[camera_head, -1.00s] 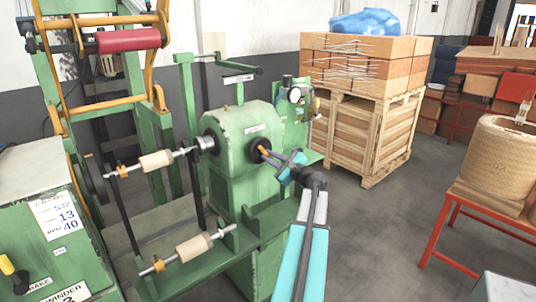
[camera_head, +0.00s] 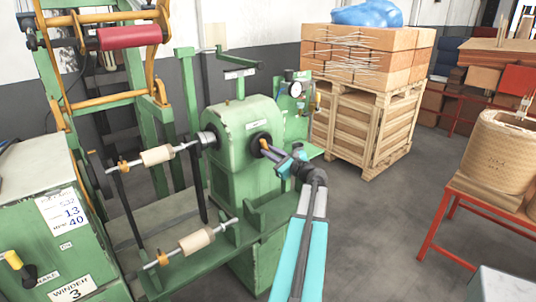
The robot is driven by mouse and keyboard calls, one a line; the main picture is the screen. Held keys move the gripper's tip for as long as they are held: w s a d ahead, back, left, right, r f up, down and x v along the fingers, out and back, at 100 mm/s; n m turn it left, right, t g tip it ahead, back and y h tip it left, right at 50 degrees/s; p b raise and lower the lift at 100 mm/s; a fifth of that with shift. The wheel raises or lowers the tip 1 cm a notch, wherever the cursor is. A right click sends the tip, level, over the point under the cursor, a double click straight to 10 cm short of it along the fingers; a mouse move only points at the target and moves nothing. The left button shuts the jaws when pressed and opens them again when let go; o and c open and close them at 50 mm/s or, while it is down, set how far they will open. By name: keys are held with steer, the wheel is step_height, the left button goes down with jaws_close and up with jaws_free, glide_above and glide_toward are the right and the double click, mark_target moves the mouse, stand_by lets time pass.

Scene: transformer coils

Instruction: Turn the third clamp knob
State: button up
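My arm reaches up from the bottom, and my gripper (camera_head: 276,154) is at the right face of the green winder headstock (camera_head: 240,135). Its end is close to a black round hub (camera_head: 260,142) there. An orange piece shows between hub and gripper; I cannot tell whether it is a finger or a handle, or whether it touches the hub. Finger opening is too small to judge. Small yellow-orange collars sit on the upper spindle (camera_head: 122,166) and the lower spindle (camera_head: 163,258), each beside a pale spool. I cannot tell which part is the third clamp knob.
A green cabinet (camera_head: 40,225) marked WINDER 3 with a yellow-tipped lever (camera_head: 13,260) stands at left. A wooden crate (camera_head: 365,125) with stacked boxes stands behind. A red-framed table (camera_head: 455,215) with a tan coil (camera_head: 498,150) is at right. Grey floor between is clear.

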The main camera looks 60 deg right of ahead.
steer(key=o, duration=0.4)
steer(key=shift+w+a, duration=0.1)
steer(key=shift+w, duration=0.05)
steer(key=shift+c, duration=0.2)
steer(key=b+v, duration=0.3)
steer(key=v, duration=1.1)
